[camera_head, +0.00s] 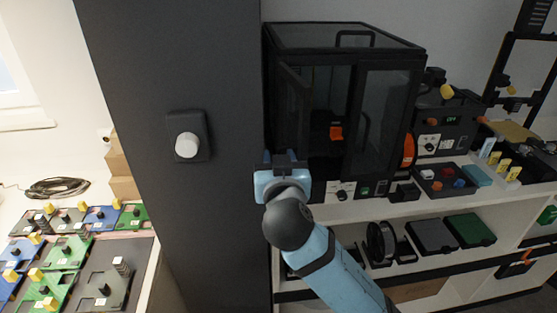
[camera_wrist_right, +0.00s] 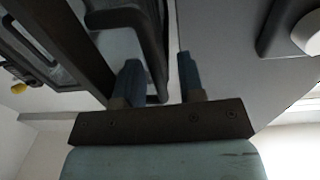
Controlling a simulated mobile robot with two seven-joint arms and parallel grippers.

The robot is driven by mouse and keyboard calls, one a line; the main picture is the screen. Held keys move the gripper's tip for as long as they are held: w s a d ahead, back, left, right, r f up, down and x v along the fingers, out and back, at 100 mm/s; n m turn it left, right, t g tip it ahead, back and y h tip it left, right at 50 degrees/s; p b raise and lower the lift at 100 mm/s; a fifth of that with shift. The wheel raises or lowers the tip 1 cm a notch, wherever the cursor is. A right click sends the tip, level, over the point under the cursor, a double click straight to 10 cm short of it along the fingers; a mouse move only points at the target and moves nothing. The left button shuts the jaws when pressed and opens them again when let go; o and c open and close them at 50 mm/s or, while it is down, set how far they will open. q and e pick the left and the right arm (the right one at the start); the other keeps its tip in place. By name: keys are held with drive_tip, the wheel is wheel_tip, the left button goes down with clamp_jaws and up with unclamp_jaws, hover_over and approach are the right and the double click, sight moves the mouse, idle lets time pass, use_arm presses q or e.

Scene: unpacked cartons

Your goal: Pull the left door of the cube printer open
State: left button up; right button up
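The cube printer (camera_head: 390,47) is a black-framed enclosure with glass panels on the white shelf unit. Its left door (camera_head: 293,105) stands at an angle, swung outward, and the inside with an orange part shows past it. Its right door (camera_head: 385,110) looks shut. My right gripper (camera_head: 281,160) is at the lower part of the left door, its tips partly hidden by its own body. In the right wrist view, its two blue fingers (camera_wrist_right: 160,80) are spread either side of a dark bar handle (camera_wrist_right: 152,45). A gap shows between the bar and the right finger. My left gripper is out of view.
A dark grey column (camera_head: 185,70) with a white knob (camera_head: 187,146) stands close left of the printer. Small devices and a parts tray (camera_head: 441,190) crowd the shelf to the right. A spool (camera_head: 380,243) and boxes lie on the shelf below.

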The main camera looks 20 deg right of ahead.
drive_tip(key=shift+s, duration=0.1)
drive_tip(key=b+v, duration=0.1)
drive_tip(key=v, duration=0.6)
drive_tip(key=shift+s+a, duration=0.1)
